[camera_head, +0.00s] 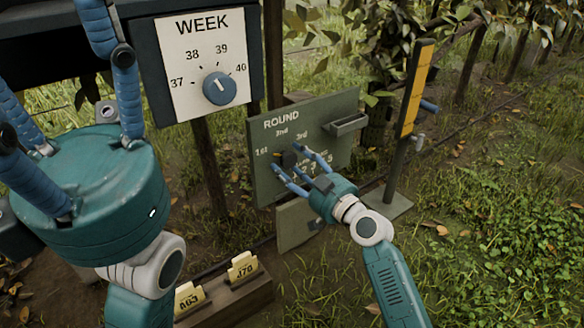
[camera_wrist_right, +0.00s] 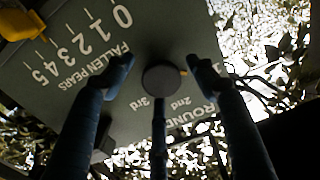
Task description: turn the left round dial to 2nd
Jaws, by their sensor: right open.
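The left round dial (camera_head: 286,159) is a dark knob on the grey-green ROUND board (camera_head: 347,106), with 1st, 2nd and 3rd around it. Its orange mark points left, toward 1st. In the right wrist view the dial (camera_wrist_right: 163,79) sits between my fingers, its orange mark facing right; a finger covers the 1st label. My right gripper (camera_head: 300,166) is open, its blue fingers spread around the dial. I cannot tell whether any finger touches it. My left gripper (camera_head: 90,180) is large at the left, fingers spread, tips out of frame.
A WEEK panel (camera_head: 180,75) with a blue dial (camera_head: 219,88) stands at the upper left. A small tray (camera_head: 346,124) juts from the ROUND board. A post with a yellow strip (camera_head: 416,88) stands right of it. A crate with cards (camera_head: 243,298) is below. Open grass lies right.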

